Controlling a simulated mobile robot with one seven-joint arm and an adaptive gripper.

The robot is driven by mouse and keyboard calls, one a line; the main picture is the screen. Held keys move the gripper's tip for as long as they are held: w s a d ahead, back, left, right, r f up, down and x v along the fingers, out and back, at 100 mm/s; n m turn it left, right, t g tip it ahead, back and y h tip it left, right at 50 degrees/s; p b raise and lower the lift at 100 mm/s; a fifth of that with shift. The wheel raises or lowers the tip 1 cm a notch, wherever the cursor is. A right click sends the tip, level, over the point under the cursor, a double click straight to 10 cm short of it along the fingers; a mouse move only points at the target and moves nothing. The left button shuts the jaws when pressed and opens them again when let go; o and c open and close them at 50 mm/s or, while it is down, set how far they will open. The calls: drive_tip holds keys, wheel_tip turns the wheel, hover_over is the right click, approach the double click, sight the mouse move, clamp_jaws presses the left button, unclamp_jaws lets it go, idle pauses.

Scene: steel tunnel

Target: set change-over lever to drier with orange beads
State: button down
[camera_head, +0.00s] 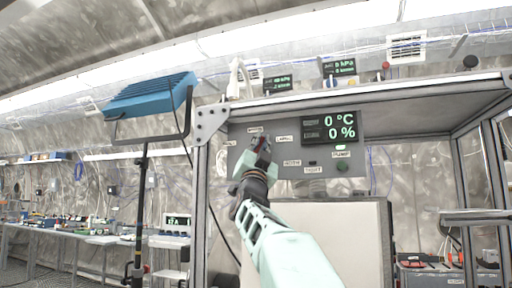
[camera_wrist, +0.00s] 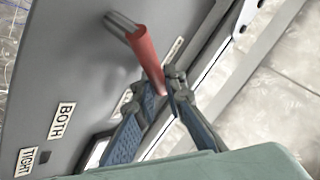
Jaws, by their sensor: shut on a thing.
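The change-over lever, a red handle (camera_wrist: 146,54) on a grey metal shaft, sticks out from the grey panel (camera_wrist: 75,60) in the wrist view. My gripper (camera_wrist: 163,98) is shut on the lower end of the red handle, its two fingers on either side. In the head view my gripper (camera_head: 260,148) is at the upper left of the panel (camera_head: 375,128) and hides most of the lever. White labels stand around it; in the wrist view I read BOTH (camera_wrist: 61,121) and TIGHT (camera_wrist: 27,161). I cannot make out any drier or orange beads.
A display (camera_head: 330,127) on the panel reads 0 °C and 0 %. A metal frame post (camera_head: 200,200) stands left of the panel. A blue lamp (camera_head: 150,95) on a stand is farther left. Benches with equipment line the left wall.

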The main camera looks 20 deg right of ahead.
drive_tip(key=shift+s+d+f+m+g+h+p, duration=0.1)
drive_tip(key=shift+s+d+f+m+g+h, duration=0.15)
drive_tip(key=shift+m+g+h, duration=1)
drive_tip(key=shift+s+d+f+m+g+h+p, duration=0.1)
drive_tip(key=shift+d+f+m+g+h, duration=0.35)
drive_tip(key=shift+m+h, duration=1.25)
drive_tip(key=shift+s+d+r+m+g+h+p, duration=0.1)
drive_tip(key=shift+s+m+g+h, duration=0.1)
drive_tip(key=shift+m+g+h, duration=1.35)
drive_tip(key=shift+m+t+y, duration=0.45)
drive_tip(key=shift+m+y, duration=0.05)
drive_tip(key=shift+m, duration=0.1)
drive_tip(key=c, duration=2.2)
unclamp_jaws()
drive_tip(key=shift+f, duration=0.1)
drive_tip(key=shift+c, duration=0.2)
drive_tip(key=shift+f, duration=0.1)
drive_tip(key=v, duration=1.2)
